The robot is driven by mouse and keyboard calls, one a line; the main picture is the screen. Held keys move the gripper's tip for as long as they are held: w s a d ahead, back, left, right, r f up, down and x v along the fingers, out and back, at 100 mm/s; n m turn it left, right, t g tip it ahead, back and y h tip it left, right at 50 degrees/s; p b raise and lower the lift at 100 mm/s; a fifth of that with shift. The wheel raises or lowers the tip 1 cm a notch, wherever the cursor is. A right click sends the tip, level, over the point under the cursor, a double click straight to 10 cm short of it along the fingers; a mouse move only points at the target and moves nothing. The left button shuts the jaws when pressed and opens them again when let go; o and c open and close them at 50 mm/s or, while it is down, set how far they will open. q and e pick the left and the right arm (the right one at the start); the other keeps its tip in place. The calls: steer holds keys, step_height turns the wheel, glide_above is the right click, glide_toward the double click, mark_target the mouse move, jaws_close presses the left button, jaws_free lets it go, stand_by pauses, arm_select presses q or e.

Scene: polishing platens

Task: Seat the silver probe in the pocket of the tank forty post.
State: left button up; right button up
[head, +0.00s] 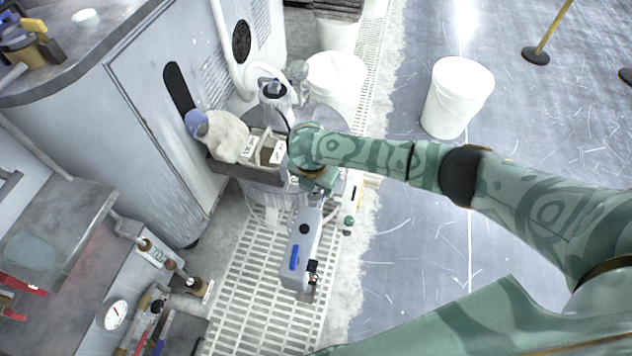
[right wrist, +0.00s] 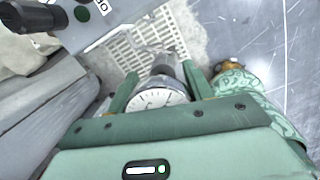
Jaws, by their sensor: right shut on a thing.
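My right gripper (head: 318,188) is low over the grated floor, beside the grey bench tray. In the right wrist view its two green fingers (right wrist: 160,88) are shut on a silver-grey round body with a white dial face (right wrist: 155,98), seemingly the silver probe. The probe is mostly hidden by the gripper in the head view. A grey box-shaped unit (head: 302,248) with a black round spot and a blue stripe stands just below the gripper. I cannot tell whether it is the tank forty post, and no pocket is clearly visible. My left gripper is not in view.
The grey tray (head: 228,171) holds a pale cloth (head: 226,136) and two white labels (head: 277,152), too small to read. A grey cabinet (head: 150,120) stands left. White buckets (head: 335,75) stand behind, with another (head: 457,98) on the right. The floor at right is mostly clear.

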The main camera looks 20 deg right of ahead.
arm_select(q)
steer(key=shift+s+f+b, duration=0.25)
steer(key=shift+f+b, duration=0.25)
arm_select(e)
steer(key=shift+f, duration=1.1)
steer(key=o, duration=1.1)
steer(key=r+p, duration=0.3)
steer(key=r, duration=0.2)
steer(key=s+a+r+p, duration=0.1)
steer(key=r+p, duration=0.2)
steer(key=r, duration=0.2)
steer(key=a+r+p, duration=0.1)
steer(key=r+p, duration=0.2)
steer(key=r, duration=0.3)
steer(key=shift+s+r+p, duration=0.1)
steer(key=shift+s+p, duration=0.2)
steer(key=shift+s, duration=0.05)
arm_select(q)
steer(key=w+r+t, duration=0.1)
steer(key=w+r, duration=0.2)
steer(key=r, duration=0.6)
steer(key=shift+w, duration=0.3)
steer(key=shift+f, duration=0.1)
